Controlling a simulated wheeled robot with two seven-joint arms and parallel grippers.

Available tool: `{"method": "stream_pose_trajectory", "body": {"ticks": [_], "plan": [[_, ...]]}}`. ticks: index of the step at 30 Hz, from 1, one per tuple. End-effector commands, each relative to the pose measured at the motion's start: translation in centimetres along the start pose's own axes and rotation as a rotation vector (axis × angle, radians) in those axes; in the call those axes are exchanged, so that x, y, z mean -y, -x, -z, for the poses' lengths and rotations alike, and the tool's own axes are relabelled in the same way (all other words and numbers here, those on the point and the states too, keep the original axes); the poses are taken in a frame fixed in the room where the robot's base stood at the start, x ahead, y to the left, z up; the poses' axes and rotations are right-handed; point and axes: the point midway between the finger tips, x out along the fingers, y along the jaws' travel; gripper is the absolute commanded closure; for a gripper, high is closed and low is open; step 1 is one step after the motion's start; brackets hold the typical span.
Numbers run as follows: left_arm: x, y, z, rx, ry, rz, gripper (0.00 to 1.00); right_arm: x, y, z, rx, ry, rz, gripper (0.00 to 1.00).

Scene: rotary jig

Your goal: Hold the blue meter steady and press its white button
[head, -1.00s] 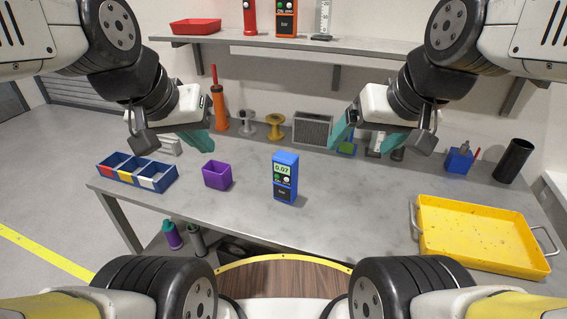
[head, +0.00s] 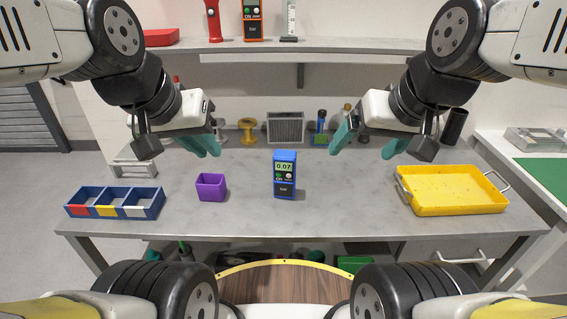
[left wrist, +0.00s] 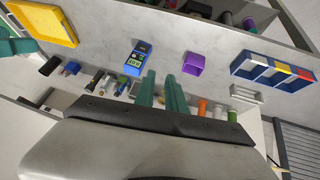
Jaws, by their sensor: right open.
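The blue meter (head: 285,188) stands upright on the grey table, its face with a 0.07 display towards me. A small white button (head: 289,177) sits beside a green one below the display. The meter also shows in the left wrist view (left wrist: 137,60). My left gripper (head: 204,146) is open and empty, above the table to the left of the meter. Its two teal fingers stand apart in the left wrist view (left wrist: 162,92). My right gripper (head: 368,143) is open and empty, above the table to the right of the meter. Neither touches the meter.
A purple bin (head: 211,188) stands left of the meter, with a blue divided tray (head: 115,212) further left. A yellow tray (head: 452,208) lies right. Spools and a grey filter (head: 285,130) line the back, below a shelf (head: 330,46). The table around the meter is clear.

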Motion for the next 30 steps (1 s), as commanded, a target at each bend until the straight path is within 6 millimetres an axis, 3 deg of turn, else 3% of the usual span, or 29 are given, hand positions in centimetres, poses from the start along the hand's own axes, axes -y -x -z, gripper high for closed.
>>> {"method": "stream_pose_trajectory", "body": {"ticks": [1, 7, 20, 30], "plan": [[0.0, -0.2, 0.1, 0.010, 0.011, -0.003, 0.72, 0.0, 0.0, 0.0, 0.000, 0.000, 0.000, 0.15], [-0.5, -2.1, 1.1, 0.115, 0.149, -0.041, 0.33, 0.0, 0.0, 0.0, 0.000, 0.000, 0.000, 0.15], [-1.4, -10.8, 4.7, 0.485, 0.706, -0.162, 0.32, 0.0, 0.0, 0.0, 0.000, 0.000, 0.000, 0.15], [-0.8, -19.9, 6.8, 0.762, 1.173, -0.237, 0.32, 0.0, 0.0, 0.0, 0.000, 0.000, 0.000, 0.15]]}}
